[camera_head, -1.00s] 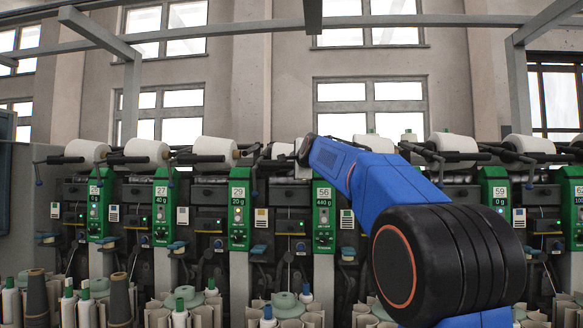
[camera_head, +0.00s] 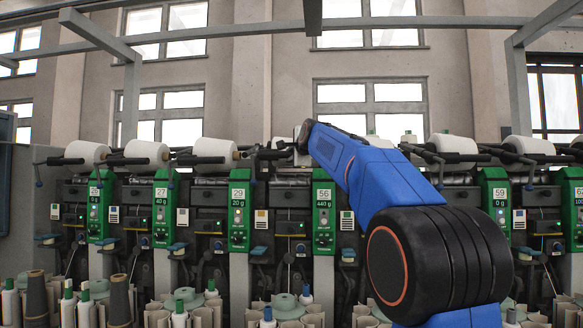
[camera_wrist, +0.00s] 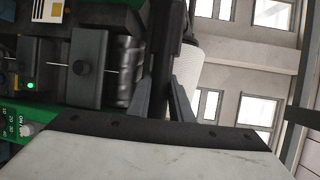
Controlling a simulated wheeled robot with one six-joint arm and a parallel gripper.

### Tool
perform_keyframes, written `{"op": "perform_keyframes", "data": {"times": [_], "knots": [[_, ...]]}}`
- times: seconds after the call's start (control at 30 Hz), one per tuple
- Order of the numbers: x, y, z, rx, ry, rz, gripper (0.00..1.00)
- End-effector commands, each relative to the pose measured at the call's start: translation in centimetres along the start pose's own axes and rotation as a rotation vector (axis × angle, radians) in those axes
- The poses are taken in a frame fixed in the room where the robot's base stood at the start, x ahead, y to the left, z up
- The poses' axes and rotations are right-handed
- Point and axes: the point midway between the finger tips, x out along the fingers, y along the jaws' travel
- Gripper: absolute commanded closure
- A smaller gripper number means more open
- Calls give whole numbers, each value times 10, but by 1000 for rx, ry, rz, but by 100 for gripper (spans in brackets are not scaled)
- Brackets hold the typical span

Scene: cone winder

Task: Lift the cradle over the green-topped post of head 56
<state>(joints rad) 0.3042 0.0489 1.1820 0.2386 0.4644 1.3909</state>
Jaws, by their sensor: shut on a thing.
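The green-topped post of head 56 (camera_head: 323,210) is a green panel marked 56 and 440 g, standing right of centre. The dark cradle (camera_head: 262,153) shows as a bar at the upper left of this post, running toward my arm's tip. A white yarn package (camera_wrist: 189,68) is just beyond the fingers. The exact contact is too dark to see clearly.
Neighbouring heads, such as the panel marked 29 (camera_head: 239,213) and the one marked 59 (camera_head: 500,200), stand close on both sides. White packages (camera_head: 215,147) sit on dark bars along the top. Bobbins and cones (camera_head: 180,310) crowd the front below. Space above the machine is open.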

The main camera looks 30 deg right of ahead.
Motion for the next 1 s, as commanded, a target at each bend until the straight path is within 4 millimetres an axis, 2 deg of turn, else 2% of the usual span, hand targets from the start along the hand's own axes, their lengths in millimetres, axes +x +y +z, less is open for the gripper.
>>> {"op": "perform_keyframes", "data": {"times": [0.03, 0.1, 0.3, 0.5, 0.77, 0.8, 0.87, 1.0], "knots": [[-3, -14, 2, -1, -1, -7, 100], [-6, -26, 3, -1, 0, -5, 100], [-12, -55, 5, 0, 1, -5, 100], [-15, -64, 6, 0, 1, -3, 100], [-15, -64, 6, 0, 1, -2, 100], [-15, -64, 6, 0, 1, -2, 76], [-15, -64, 6, 0, 1, -1, 62], [-14, -64, 6, 0, 1, -1, 62]]}}
